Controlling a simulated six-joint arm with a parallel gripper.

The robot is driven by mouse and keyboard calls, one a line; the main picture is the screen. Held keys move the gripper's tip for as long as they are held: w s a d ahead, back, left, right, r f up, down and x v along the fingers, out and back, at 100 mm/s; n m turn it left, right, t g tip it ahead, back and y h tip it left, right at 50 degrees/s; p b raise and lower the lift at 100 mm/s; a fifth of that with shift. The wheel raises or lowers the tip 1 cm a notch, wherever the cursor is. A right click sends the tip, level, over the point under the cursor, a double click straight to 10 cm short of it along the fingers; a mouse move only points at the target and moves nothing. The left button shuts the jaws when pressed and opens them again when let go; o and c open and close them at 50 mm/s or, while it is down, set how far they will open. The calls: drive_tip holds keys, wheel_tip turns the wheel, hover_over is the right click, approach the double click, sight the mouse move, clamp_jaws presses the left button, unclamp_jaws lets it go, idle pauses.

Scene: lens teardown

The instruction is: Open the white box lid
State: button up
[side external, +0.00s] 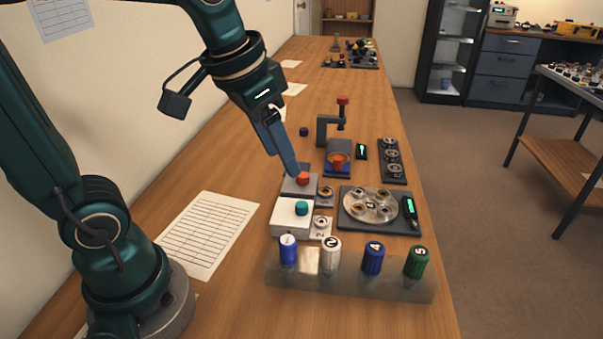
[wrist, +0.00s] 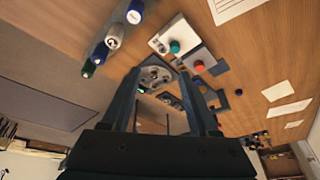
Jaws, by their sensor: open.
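The white box (side external: 290,223) sits on the table with a teal knob (side external: 302,208) on its top. Its lid looks shut and in place. In the wrist view the white box (wrist: 165,41) and its teal knob (wrist: 174,47) are upper centre, beyond my fingertips. My gripper (side external: 294,173) points down just behind the white box, close to the red knob (side external: 303,177) of a grey box (side external: 292,188); whether it touches cannot be told. In the wrist view my gripper (wrist: 162,73) has its two fingers spread apart, with nothing held between them.
A round-plate fixture (side external: 346,216) stands right of the white box. A clear rack (side external: 345,284) with several numbered cylinders is in front. A small press stand (side external: 339,152) and a dark tray (side external: 393,168) are farther back. A paper sheet (side external: 208,235) lies left on bare wood.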

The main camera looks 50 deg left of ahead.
drive_tip(key=w+a+f+g, duration=0.2)
drive_tip(key=w+f, duration=0.2)
drive_tip(key=w, duration=0.1)
drive_tip(key=g, duration=0.2)
hover_over(302, 203)
drive_tip(key=shift+n, duration=0.4)
wheel_tip(302, 203, down, 5)
drive_tip(key=shift+d+f, duration=0.1)
drive_tip(key=shift+d, duration=0.05)
drive_tip(key=shift+f, duration=2.9)
clamp_jaws()
